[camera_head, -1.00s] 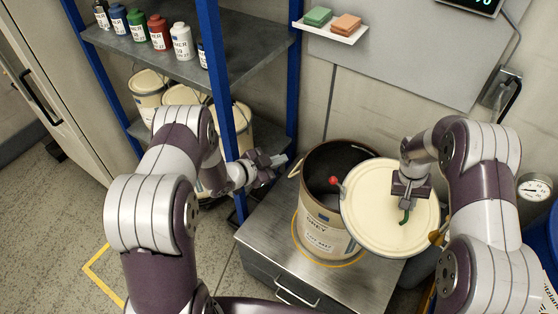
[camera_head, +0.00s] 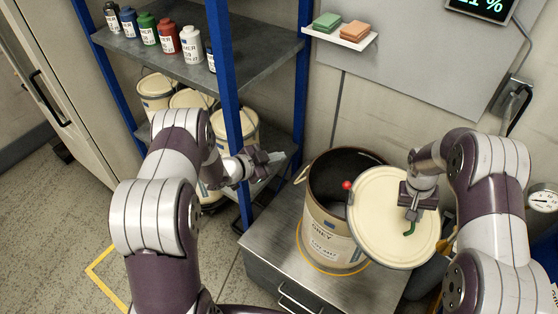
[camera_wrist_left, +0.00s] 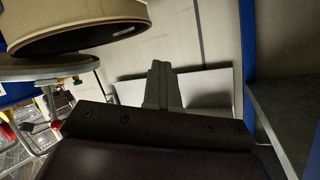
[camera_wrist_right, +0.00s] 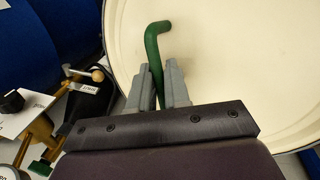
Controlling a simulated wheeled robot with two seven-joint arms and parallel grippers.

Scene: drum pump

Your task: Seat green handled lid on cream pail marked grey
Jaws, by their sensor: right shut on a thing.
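The cream pail (camera_head: 322,226) marked GREY stands upright and open on a metal-topped stand, its inside dark. The cream lid (camera_head: 380,232) is tilted beside and in front of the pail's right side, covering part of its rim in the head view. Its green handle (camera_head: 410,229) is between the fingers of my right gripper (camera_head: 413,208), which is shut on it. The right wrist view shows the handle (camera_wrist_right: 155,45) rising between the fingers. My left gripper (camera_head: 262,160) is shut and empty, left of the pail; its fingers (camera_wrist_left: 160,85) are together in the left wrist view.
A shelf (camera_head: 200,60) with several bottles and lidded pails stands at the left, its blue post close to my left arm. A wall ledge (camera_head: 345,38) holds green and orange blocks. A red ball (camera_head: 347,185) shows at the lid's left edge. The stand's front (camera_head: 290,255) is clear.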

